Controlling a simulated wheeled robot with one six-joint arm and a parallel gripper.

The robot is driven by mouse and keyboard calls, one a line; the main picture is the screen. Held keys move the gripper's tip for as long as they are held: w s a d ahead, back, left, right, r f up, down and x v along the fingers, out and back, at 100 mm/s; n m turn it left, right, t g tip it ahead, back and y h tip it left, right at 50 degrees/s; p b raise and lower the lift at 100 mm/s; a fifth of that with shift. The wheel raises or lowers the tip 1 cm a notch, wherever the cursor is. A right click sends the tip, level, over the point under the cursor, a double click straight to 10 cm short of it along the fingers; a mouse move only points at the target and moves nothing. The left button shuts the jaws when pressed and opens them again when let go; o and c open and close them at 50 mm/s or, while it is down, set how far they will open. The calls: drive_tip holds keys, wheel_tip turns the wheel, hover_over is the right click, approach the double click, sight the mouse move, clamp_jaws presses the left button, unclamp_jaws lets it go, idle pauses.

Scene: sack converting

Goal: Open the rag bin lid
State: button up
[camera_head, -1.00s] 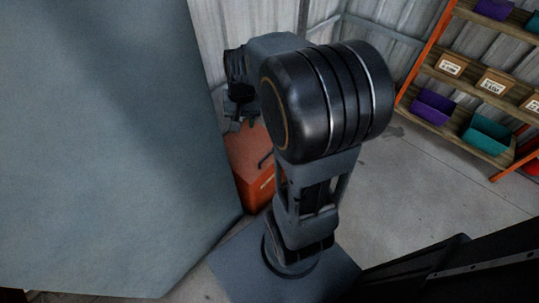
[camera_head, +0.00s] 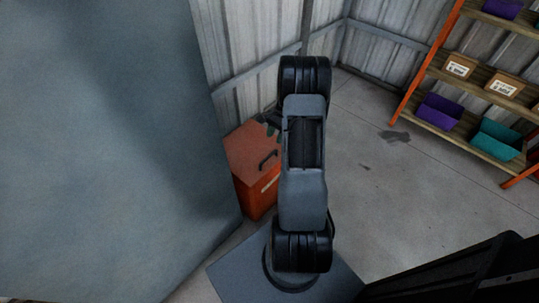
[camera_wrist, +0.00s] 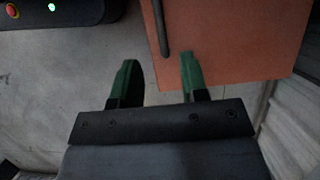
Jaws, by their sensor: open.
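The rag bin (camera_head: 259,197) is an orange-red box by the corrugated wall, left of my arm in the head view. Its lid (camera_head: 246,150) lies flat and shut, with a dark bar handle (camera_head: 268,160) near the front edge. In the wrist view the lid (camera_wrist: 235,45) fills the upper right, and the handle (camera_wrist: 161,28) enters from the top. My gripper (camera_wrist: 158,75) is open and empty; its green right fingertip overlaps the lid in the picture, the left one shows over the floor. The handle is above and between the fingertips in the picture, apart from them. My arm partly hides the bin's right side in the head view.
A large blue-grey panel (camera_head: 105,140) stands close on the left. A shelf rack (camera_head: 462,112) with purple and teal bins and cardboard boxes stands at the right. Concrete floor (camera_head: 385,190) between my arm and the rack is clear.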

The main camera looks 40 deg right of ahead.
sight(269, 156)
drive_tip(key=b+x, duration=0.2)
drive_tip(key=x, duration=0.6)
drive_tip(key=shift+a+f, duration=0.1)
drive_tip(key=shift+f, duration=0.3)
clamp_jaws()
